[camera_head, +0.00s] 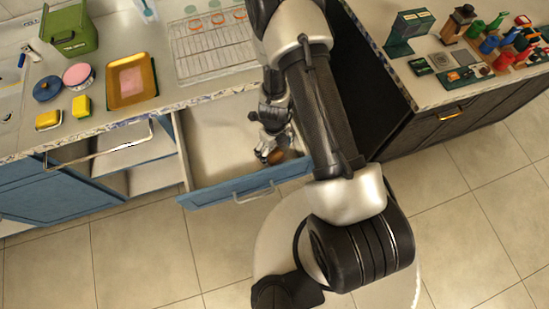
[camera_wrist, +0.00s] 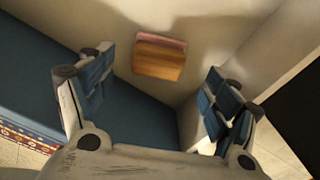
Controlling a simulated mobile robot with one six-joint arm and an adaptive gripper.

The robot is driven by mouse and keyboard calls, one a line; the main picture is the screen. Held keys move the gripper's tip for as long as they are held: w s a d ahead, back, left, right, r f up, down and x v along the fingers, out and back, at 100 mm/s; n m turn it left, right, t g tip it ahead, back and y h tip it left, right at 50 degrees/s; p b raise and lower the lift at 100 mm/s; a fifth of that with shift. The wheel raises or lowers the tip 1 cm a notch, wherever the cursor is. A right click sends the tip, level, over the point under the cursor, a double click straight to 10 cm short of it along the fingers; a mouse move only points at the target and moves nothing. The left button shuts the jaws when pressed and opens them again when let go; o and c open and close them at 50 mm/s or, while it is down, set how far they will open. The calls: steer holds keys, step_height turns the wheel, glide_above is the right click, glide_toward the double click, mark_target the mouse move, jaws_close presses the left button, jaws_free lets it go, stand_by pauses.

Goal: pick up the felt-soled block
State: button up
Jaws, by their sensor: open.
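The felt-soled block (camera_wrist: 158,60) is a small wooden block with a pinkish felt strip along one edge. In the wrist view it lies on the pale floor of an open drawer, at upper middle, ahead of the gap between my fingers. In the head view the block (camera_head: 276,157) shows only as a brown patch, partly hidden by my gripper (camera_head: 268,143). My gripper reaches down into the drawer. In the wrist view my gripper (camera_wrist: 158,88) is open and empty, with one finger on each side and apart from the block.
The blue drawer (camera_head: 225,196) has walls close around my gripper. The right counter holds several small items. Most of the drawer's left floor is bare.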

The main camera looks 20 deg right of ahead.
mark_target(274, 155)
steer(key=shift+s+f+b, duration=0.15)
steer(key=shift+f+b, duration=2.4)
steer(key=shift+b, duration=0.2)
steer(key=shift+r, duration=0.1)
steer(key=shift+c, duration=0.2)
steer(key=c, duration=1.3)
step_height(274, 155, up, 10)
steer(key=p, duration=1)
steer(key=o, duration=0.6)
steer(key=c, duration=0.4)
